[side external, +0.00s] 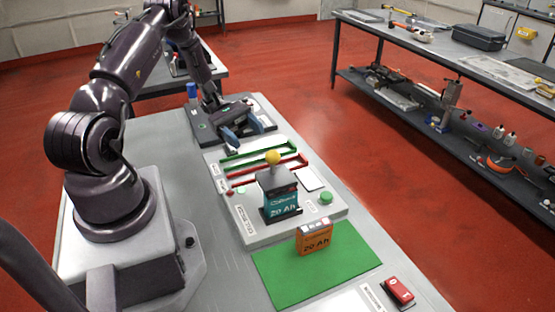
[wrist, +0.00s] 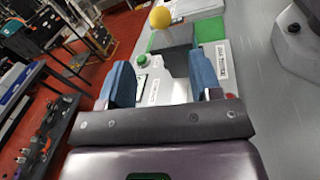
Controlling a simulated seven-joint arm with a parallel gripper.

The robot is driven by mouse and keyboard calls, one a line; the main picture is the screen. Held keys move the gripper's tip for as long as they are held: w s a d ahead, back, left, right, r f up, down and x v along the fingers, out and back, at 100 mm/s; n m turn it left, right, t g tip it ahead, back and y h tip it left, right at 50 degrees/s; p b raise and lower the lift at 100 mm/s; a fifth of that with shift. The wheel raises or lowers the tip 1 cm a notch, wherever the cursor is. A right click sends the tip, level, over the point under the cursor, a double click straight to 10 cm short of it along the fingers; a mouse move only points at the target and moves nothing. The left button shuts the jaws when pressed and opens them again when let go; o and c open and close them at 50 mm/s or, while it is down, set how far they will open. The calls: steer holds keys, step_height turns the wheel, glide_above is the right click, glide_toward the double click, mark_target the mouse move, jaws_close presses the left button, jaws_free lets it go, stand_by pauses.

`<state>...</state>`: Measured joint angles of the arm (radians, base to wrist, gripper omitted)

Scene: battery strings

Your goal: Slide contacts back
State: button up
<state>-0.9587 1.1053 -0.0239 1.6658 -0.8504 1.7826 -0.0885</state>
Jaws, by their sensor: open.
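A yellow ball knob (side external: 272,157) tops a dark grey block at the teal 20 Ah battery (side external: 281,204), which stands upright on the light grey board (side external: 310,222). I cannot make out separate contacts. My gripper (side external: 244,131) is open and empty, with blue fingers, beyond the battery at the far end of the board. In the wrist view my gripper's fingers (wrist: 160,66) stand apart. The yellow knob (wrist: 160,17) shows ahead of the gap, with the grey block (wrist: 176,50) below it. The knob is not touched.
Green (side external: 250,150) and red (side external: 270,172) rails run across the board. An orange 20 Ah battery (side external: 314,240) stands on a green mat (side external: 275,280). A green button (side external: 326,197) is on the board. A red device (side external: 398,291) lies near the table's near corner. A black tray (side external: 205,132) is behind.

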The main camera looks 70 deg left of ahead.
mark_target(277, 160)
steer(key=x, duration=1.3)
steer(key=shift+s+d+r, duration=0.1)
steer(key=shift+s+r, duration=0.1)
steer(key=shift+r, duration=0.1)
jaws_close()
steer(key=shift+w+v, duration=0.2)
steer(key=shift+v, duration=0.8)
steer(key=shift+w+v, duration=0.2)
steer(key=shift+v, duration=0.75)
steer(key=shift+w+v, duration=0.25)
steer(key=shift+v, duration=0.75)
